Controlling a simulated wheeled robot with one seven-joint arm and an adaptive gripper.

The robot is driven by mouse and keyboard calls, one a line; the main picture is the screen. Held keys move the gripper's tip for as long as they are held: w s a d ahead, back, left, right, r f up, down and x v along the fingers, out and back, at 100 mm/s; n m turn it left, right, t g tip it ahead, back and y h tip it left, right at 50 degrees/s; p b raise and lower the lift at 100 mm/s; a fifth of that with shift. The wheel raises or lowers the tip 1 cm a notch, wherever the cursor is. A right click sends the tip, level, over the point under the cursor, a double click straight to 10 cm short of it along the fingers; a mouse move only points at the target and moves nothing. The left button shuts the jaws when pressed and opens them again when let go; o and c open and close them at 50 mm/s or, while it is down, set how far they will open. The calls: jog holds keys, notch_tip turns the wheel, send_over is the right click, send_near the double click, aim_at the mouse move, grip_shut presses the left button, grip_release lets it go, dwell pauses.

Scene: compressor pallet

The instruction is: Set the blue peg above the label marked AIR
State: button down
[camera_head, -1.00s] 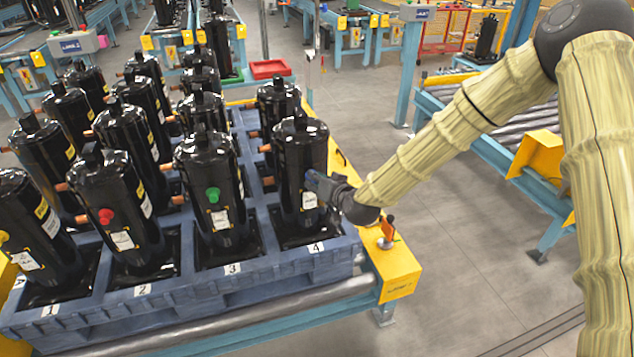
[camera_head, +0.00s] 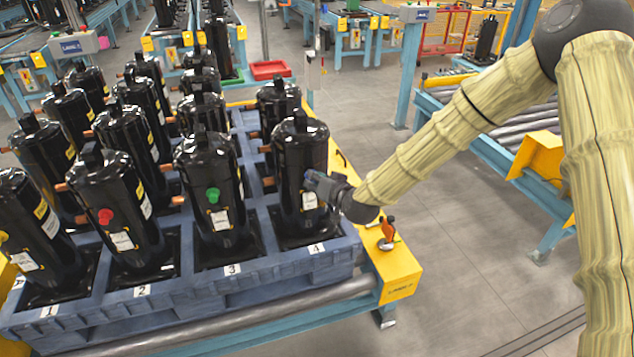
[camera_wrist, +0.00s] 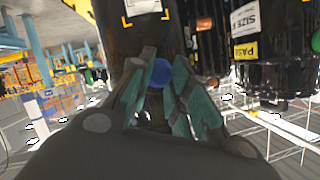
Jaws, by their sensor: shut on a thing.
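My gripper (camera_wrist: 160,85) is shut on the blue peg (camera_wrist: 160,74), which shows between the fingertips in the wrist view. In the head view the gripper (camera_head: 318,184) is against or very near the front of the black compressor in the slot marked 4 (camera_head: 300,160). A blue bit shows at the fingertips there. A white label (camera_head: 309,201) is on that compressor just below the fingertips; its lettering is too small to read. In the wrist view a label (camera_wrist: 140,6) is at the top edge, close to the peg. Whether the peg touches the compressor cannot be told.
A green peg (camera_head: 213,195) sits on the slot 3 compressor and a red peg (camera_head: 105,216) on the slot 2 one, each above a label. The blue pallet (camera_head: 232,283) holds several compressors. A yellow block (camera_head: 398,277) stands at its right corner.

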jog(key=shift+w+a, duration=0.1)
jog(key=shift+w, duration=0.35)
dwell(0.3)
jog(key=c, duration=1.3)
grip_release()
jog(key=shift+o, duration=0.2)
jog(key=shift+s, duration=0.1)
